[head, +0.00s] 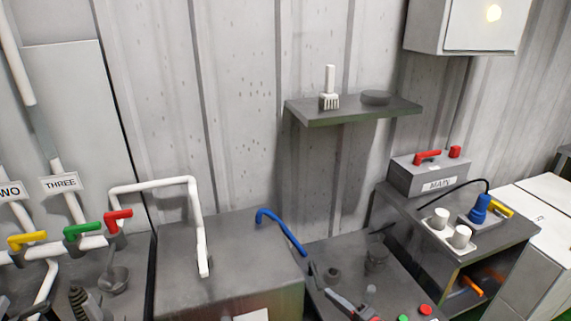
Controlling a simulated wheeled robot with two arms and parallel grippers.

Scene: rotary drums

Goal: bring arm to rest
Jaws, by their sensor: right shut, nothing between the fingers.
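My right gripper (331,294) is small and partly cut off at the bottom edge of the head view. It is shut with nothing between its fingers. It is low over the dark worktop (335,246), to the right of the grey box (225,240) with the white pipe. Its arm is mostly out of the picture. My left gripper is not in view.
Coloured valve handles (78,231) sit on white pipes at the left. A blue handle (281,228) rises beside the box. A shelf (355,113) holds a white brush (330,90). A labelled box (430,178) and a bench with plugs (453,230) stand at the right.

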